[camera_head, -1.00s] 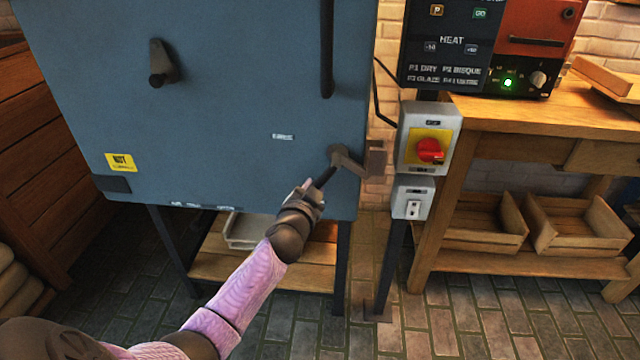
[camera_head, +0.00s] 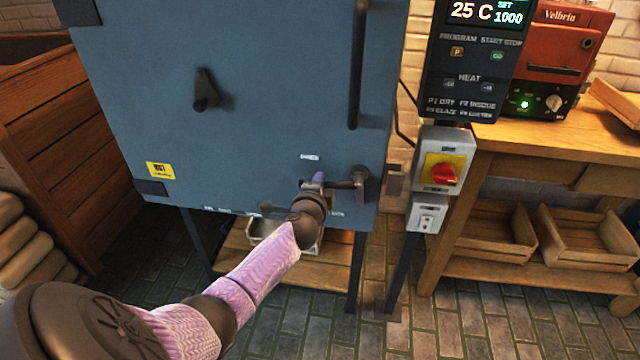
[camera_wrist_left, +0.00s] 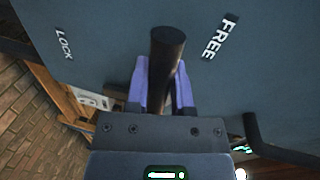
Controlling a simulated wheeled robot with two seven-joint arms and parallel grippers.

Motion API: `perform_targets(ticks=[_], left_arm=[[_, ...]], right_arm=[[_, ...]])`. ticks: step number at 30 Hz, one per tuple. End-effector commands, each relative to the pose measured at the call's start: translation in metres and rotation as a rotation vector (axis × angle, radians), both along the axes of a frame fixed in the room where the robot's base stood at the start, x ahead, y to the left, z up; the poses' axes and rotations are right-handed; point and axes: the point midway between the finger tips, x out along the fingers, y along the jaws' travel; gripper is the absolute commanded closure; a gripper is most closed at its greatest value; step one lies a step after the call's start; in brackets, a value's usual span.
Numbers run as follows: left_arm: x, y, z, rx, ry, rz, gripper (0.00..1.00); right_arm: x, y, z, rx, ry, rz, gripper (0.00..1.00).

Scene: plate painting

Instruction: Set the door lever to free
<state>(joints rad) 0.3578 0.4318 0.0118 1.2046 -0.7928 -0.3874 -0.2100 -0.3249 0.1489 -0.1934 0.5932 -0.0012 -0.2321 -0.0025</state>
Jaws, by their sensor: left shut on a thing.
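The dark door lever (camera_head: 345,184) sits low on the right side of the blue-grey kiln door (camera_head: 270,90). Its handle points left from the pivot, roughly level. My left gripper (camera_head: 318,180) is at the handle's left end. In the left wrist view, the purple fingers (camera_wrist_left: 165,85) are shut around the dark handle (camera_wrist_left: 168,46). The FREE label (camera_wrist_left: 220,37) is to the right of the handle there, and the LOCK label (camera_wrist_left: 64,43) is farther off to the left. A small pale label (camera_head: 309,157) shows just above the gripper in the head view. My right gripper is not visible.
A catch block (camera_head: 396,178) is just right of the door edge. A switch box with a red knob (camera_head: 445,175) stands beside it. A vertical door handle (camera_head: 357,65) is above the lever. A wooden bench (camera_head: 560,135) is at the right.

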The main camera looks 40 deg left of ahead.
Motion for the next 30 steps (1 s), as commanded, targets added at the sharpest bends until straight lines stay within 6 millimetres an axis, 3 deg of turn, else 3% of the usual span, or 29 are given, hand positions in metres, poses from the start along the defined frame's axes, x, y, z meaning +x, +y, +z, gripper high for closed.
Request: perform_targets(ticks=[9, 25, 26, 30], left_arm=[[0.000, 0.000, 0.010, 0.089, 0.053, 0.000, 1.00], [0.000, 0.000, 0.011, 0.109, 0.063, -0.001, 1.00], [0.000, 0.000, 0.011, 0.109, 0.063, -0.001, 0.69], [0.000, 0.000, 0.011, 0.108, 0.064, -0.001, 0.39]], right_arm=[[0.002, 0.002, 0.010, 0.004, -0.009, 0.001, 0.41], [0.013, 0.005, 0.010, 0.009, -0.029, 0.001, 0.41], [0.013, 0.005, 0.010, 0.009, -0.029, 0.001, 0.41], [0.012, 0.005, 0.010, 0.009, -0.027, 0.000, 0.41]])
